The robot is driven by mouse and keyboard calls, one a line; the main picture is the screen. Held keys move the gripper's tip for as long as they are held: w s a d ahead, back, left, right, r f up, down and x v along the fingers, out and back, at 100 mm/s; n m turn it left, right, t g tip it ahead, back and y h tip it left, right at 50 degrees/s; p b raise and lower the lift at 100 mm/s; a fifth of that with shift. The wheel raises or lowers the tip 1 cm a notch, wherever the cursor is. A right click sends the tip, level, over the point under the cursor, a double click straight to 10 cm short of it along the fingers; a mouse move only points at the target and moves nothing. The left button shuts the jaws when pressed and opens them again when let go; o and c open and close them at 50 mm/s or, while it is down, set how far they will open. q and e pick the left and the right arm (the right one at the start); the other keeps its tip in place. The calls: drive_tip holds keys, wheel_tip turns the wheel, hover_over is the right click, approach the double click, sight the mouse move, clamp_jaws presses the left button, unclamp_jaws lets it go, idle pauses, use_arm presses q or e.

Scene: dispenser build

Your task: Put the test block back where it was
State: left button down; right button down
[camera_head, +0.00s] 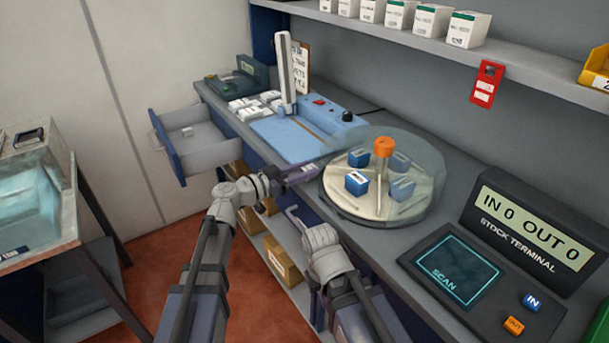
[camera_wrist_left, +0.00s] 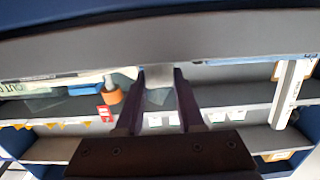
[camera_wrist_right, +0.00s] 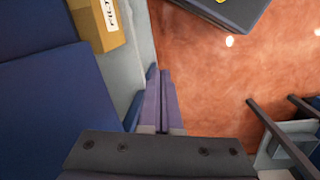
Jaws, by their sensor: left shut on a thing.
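My left gripper (camera_head: 302,175) is over the front edge of the bench, between the blue machine and the domed turntable. In the left wrist view its fingers (camera_wrist_left: 159,72) are shut on a small pale grey thing (camera_wrist_left: 158,96), which looks like the test block; it is mostly hidden. In the head view I cannot make it out. The drawer (camera_head: 195,150) at the left end of the bench is open, with a small light block-like piece (camera_head: 187,131) inside. My right gripper (camera_head: 292,212) is lower, in front of the bench; its fingers (camera_wrist_right: 161,100) are together and empty.
The clear-domed turntable (camera_head: 385,205) with blue boxes and an orange knob (camera_head: 383,146) is just right of my left gripper. The blue machine (camera_head: 300,132) stands behind. The stock terminal (camera_head: 528,225) reads IN 0 OUT 0. A shelf (camera_head: 430,50) overhangs the bench.

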use_arm(q)
drive_tip(key=shift+f, duration=0.2)
drive_tip(key=c, duration=0.5)
unclamp_jaws()
drive_tip(key=shift+r, duration=0.1)
